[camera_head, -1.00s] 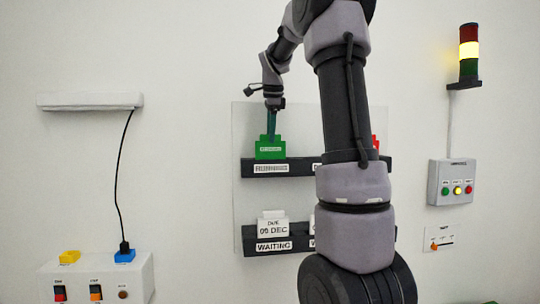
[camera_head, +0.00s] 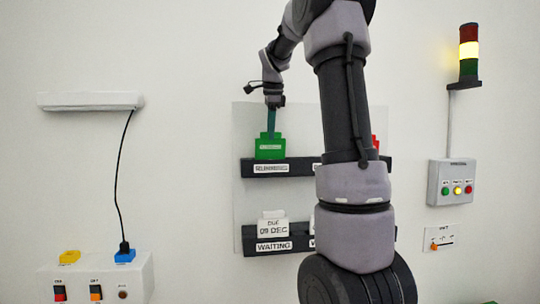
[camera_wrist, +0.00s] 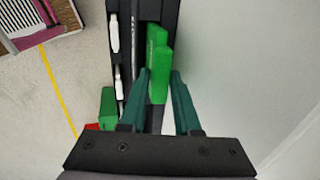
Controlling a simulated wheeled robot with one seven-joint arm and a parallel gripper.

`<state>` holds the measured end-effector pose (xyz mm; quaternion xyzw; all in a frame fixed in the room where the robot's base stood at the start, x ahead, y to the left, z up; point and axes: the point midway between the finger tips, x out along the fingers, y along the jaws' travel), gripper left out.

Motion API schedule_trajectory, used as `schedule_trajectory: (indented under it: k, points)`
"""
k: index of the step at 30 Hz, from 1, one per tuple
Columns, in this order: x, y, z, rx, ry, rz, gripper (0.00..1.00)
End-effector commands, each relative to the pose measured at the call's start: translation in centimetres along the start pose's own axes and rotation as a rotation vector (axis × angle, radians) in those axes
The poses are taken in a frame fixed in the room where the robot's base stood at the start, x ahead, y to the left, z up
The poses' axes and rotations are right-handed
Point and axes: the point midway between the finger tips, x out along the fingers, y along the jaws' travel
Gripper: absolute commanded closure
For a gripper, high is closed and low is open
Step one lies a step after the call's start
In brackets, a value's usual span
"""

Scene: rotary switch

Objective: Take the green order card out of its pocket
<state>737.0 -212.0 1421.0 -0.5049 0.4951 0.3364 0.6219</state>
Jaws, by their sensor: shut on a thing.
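The green order card (camera_head: 270,151) stands upright in the upper pocket rack marked RUNNING (camera_head: 249,168), its lower edge still behind the rack's front. My gripper (camera_head: 271,134) reaches down from above and is shut on the card's narrow top part. In the wrist view the card (camera_wrist: 158,70) lies between the two dark green fingers (camera_wrist: 161,80). How deep its bottom sits in the pocket is hidden.
A lower rack (camera_head: 249,240) marked WAITING holds a white card (camera_head: 272,228). A red card (camera_head: 376,142) shows partly behind my arm. A signal tower (camera_head: 468,50) and a button box (camera_head: 451,182) are on the right; a switch box (camera_head: 138,277) is lower left.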

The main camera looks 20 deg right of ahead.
Motion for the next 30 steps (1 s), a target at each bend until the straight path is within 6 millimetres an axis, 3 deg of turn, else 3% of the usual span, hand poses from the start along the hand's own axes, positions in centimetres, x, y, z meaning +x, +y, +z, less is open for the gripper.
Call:
schedule_trajectory:
  k: [30]
  points:
    - [-4.9,-1.6,0.0,0.000,0.001,-0.002,1.00]
